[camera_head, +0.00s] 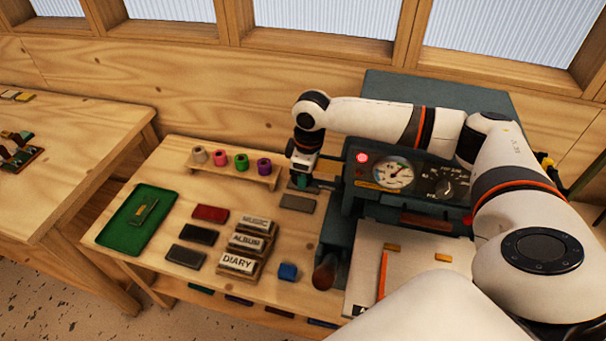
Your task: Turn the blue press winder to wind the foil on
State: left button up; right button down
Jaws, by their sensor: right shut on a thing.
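The blue press (362,205) is a dark blue-green machine at the right of the table, with a round gauge (393,174), a dial and a lit red button on its front. My right arm reaches over it from the right. My right gripper (301,182) points down at the press's left side and is shut on a small dark greenish part there, seemingly the winder. The fingers mostly hide that part, and its turn angle cannot be told. Several foil rolls, beige, pink, green (241,162) and purple (264,167), stand on a wooden rack left of the gripper. My left gripper is out of view.
A grey block (298,203) lies just below the gripper. Lettered blocks such as DIARY (238,262), dark blocks and a blue block (288,271) lie in front. A green tray (128,234) holds an L-shaped tool at the left. A white board (412,275) lies before the press.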

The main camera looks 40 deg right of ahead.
jog(key=shift+d+r+t+y, duration=0.1)
jog(key=shift+d+t+y, duration=0.05)
jog(key=shift+t+y, duration=0.25)
jog(key=shift+w, duration=0.1)
jog(key=c, duration=1.4)
grip_release()
jog(key=shift+o, duration=0.8)
jog(key=shift+r, duration=0.15)
notch_tip(320, 180, up, 11)
jog(key=s+d+b, duration=0.1)
jog(key=s+b, duration=0.1)
jog(key=b, duration=0.2)
jog(key=shift+s+d+r, duration=0.2)
jog(key=shift+d, duration=0.2)
